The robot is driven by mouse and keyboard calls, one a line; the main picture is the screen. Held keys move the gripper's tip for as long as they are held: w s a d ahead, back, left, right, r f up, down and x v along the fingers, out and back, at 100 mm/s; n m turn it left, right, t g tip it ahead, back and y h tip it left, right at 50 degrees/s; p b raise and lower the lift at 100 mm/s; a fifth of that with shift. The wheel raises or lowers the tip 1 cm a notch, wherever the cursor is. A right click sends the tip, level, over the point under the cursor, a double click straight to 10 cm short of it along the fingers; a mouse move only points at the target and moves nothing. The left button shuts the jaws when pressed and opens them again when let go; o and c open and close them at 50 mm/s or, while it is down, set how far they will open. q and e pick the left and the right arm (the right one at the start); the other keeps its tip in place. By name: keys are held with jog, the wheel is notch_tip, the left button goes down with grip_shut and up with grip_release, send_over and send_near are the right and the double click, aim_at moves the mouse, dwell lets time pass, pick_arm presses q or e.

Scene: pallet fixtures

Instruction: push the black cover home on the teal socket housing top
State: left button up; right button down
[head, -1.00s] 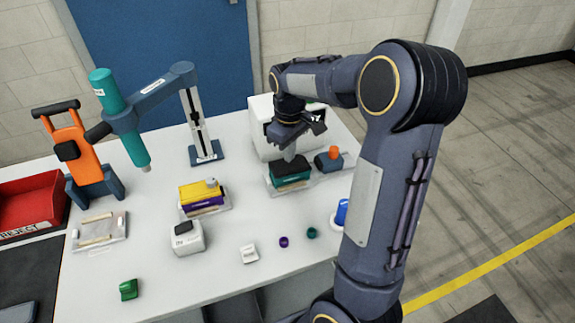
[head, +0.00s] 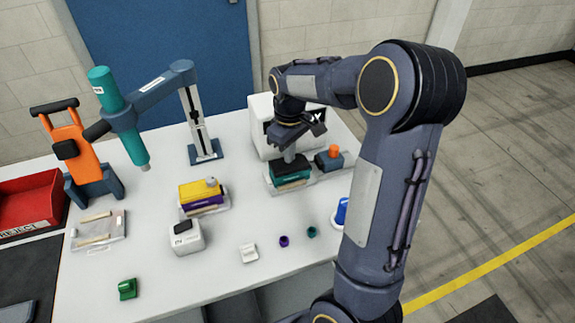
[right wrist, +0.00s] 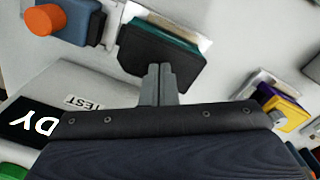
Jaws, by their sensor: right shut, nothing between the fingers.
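The teal socket housing (head: 292,184) stands in its pale fixture at the back right of the table. The black cover (head: 283,167) lies on its top; whether it is fully seated I cannot tell. In the right wrist view the black cover (right wrist: 150,52) shows with a teal edge of the housing (right wrist: 178,40) beyond it. My right gripper (head: 289,158) is shut and empty, its fingertips pointing down at the cover. In the right wrist view its closed fingertips (right wrist: 158,70) overlap the cover's near edge; contact is hard to tell. My left gripper is not in view.
A blue block with an orange knob (head: 333,152) stands close right of the housing. A white box (head: 262,125) stands behind. A yellow and purple housing (head: 200,192) sits to the left. Small loose parts lie in front, including a white one (head: 249,253).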

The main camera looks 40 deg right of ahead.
jog(key=shift+f, duration=0.5)
dwell(0.3)
jog(key=shift+r, duration=0.1)
notch_tip(320, 180, up, 7)
jog(key=p, duration=0.5)
jog(key=shift+p, duration=0.35)
dwell(0.4)
jog(key=s+a+r+m+t+y, duration=0.2)
jog(key=s+a, duration=0.6)
jog(key=s, duration=0.2)
jog(key=s+a+r+m+t+y, duration=0.1)
jog(key=s+a+r+m+t, duration=0.1)
jog(key=s+a, duration=0.6)
jog(key=shift+s+r+t+y, duration=0.2)
jog(key=shift+s+t+y, duration=0.2)
jog(key=shift+s+t, duration=0.55)
jog(key=shift+s, duration=0.2)
